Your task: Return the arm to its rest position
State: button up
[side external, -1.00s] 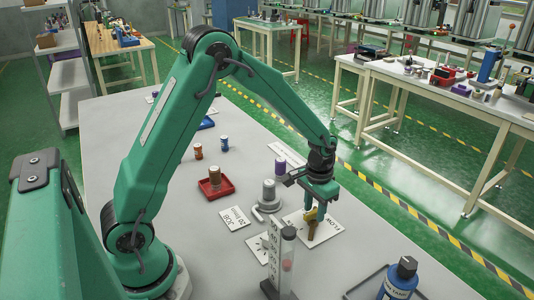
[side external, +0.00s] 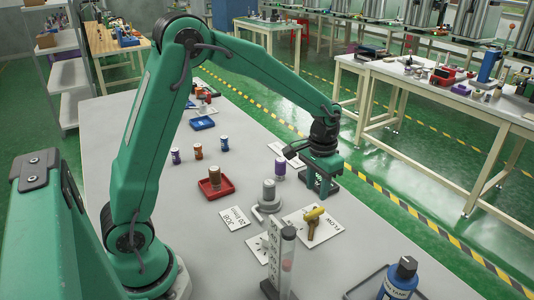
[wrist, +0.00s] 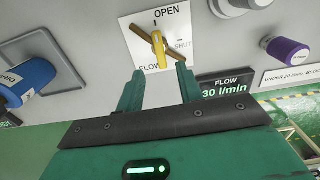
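My gripper (side external: 320,182) is raised over the far right side of the grey table (side external: 190,240), apart from everything on it. In the wrist view its two fingers (wrist: 158,88) stand apart with nothing between them, so it is open. A yellow valve handle (side external: 314,213) sits on a white card in front of my gripper in the side view. In the wrist view the handle (wrist: 158,48) lies beyond the fingertips, on the card marked OPEN, SHUT and FLOW.
A flow display (wrist: 226,87) reads 30 l/min. A clear column (side external: 286,262), a blue bottle (side external: 400,278), a grey-topped fitting (side external: 268,192), a red tray (side external: 216,188), a blue tray (side external: 203,123) and a purple-topped cylinder (side external: 279,168) stand on the table. The space above them is clear.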

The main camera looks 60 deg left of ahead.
jog(key=shift+s+r, duration=0.1)
jog(key=shift+r, duration=0.1)
jog(key=shift+s+r, duration=0.1)
jog(key=shift+r, duration=0.15)
jog(key=s+r+t, duration=0.2)
jog(key=s+r, duration=0.4)
jog(key=s, duration=0.4)
jog(key=s+a+r+t, duration=0.1)
jog(key=s+r+t, duration=0.2)
jog(key=s+r, duration=0.3)
jog(key=s, duration=0.5)
jog(key=shift+a+r+t, duration=0.25)
jog(key=shift+r+t, duration=0.05)
